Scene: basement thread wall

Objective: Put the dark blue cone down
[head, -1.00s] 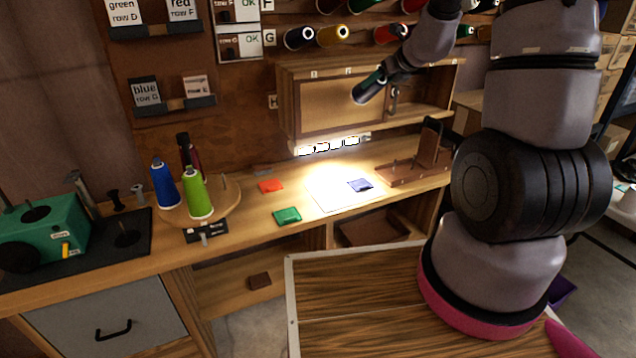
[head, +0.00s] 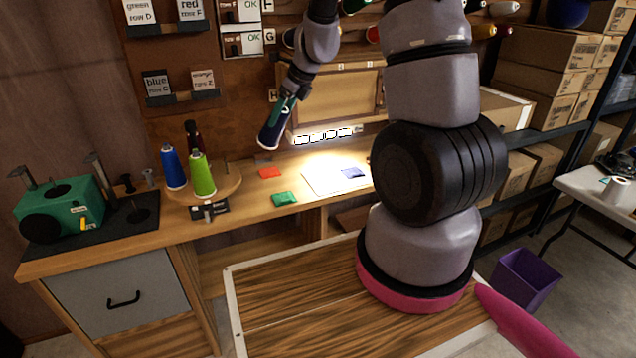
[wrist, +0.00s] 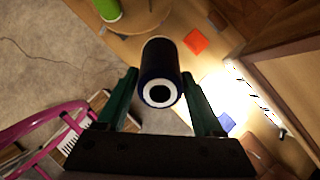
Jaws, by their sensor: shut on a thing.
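The dark blue cone (head: 270,134) hangs in the air in front of the thread wall, held by my gripper (head: 283,104). It is tilted, its lower end pointing down and left, above the workbench. In the wrist view the cone (wrist: 161,62) sits between the two green fingers of my gripper (wrist: 160,92), with its white-ringed open end toward the camera. The fingers are shut on it.
A bare peg (head: 226,168) shows on the stand's right side. Red (head: 269,172), green (head: 285,198) and blue (head: 352,173) patches lie on the bench, the blue one on a lit white sheet (head: 325,183). A teal machine (head: 62,208) stands at the left. A wooden cabinet (head: 335,103) stands behind.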

